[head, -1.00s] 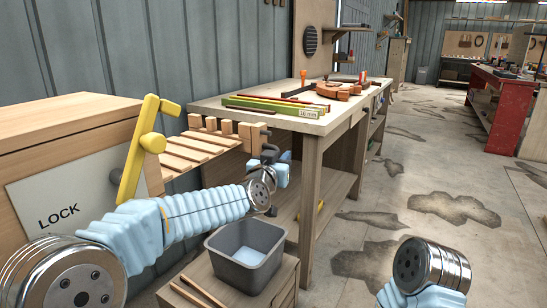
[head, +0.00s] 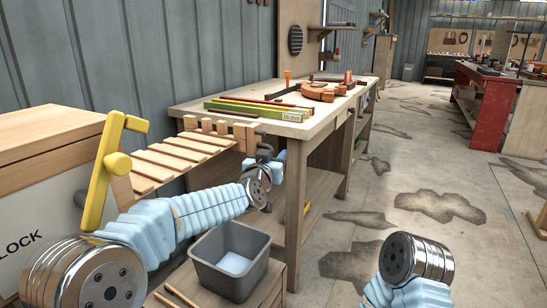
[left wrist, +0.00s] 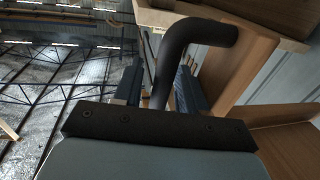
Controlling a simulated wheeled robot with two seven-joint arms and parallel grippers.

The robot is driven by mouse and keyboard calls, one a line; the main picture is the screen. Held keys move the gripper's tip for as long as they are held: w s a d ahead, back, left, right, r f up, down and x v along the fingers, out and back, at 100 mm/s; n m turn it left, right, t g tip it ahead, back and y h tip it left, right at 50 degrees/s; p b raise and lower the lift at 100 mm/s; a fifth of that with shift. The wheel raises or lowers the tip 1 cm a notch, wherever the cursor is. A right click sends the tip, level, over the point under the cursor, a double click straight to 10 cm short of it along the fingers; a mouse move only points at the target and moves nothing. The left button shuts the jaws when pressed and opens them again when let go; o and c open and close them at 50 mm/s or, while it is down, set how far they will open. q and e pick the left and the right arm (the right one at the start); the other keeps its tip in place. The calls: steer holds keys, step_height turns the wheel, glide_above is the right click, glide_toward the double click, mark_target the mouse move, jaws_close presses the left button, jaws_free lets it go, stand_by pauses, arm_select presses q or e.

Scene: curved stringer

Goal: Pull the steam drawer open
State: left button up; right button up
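The steam drawer shows in the head view as a wooden slatted rack (head: 172,160) standing out from the wooden box (head: 50,135) marked LOCK. Its front has short upright wooden blocks. My left gripper (head: 265,154) is at the drawer's right front end. In the left wrist view a dark bent handle (left wrist: 195,38) passes between the two fingers of my left gripper (left wrist: 160,85), which is shut on it. The handle's far mount is partly cut off there. My right arm shows at the lower right of the head view, but its gripper is out of the picture.
A yellow lever (head: 102,175) stands at the box's right side. A workbench (head: 296,132) with strips and tools is behind the drawer. A grey bin (head: 230,262) stands on a low wooden stand below my left forearm. Open floor (head: 390,165) lies to the right.

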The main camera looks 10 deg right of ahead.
arm_select(q)
steer(key=b+v, duration=0.2)
steer(key=v, duration=1.2)
steer(key=shift+w, duration=0.1)
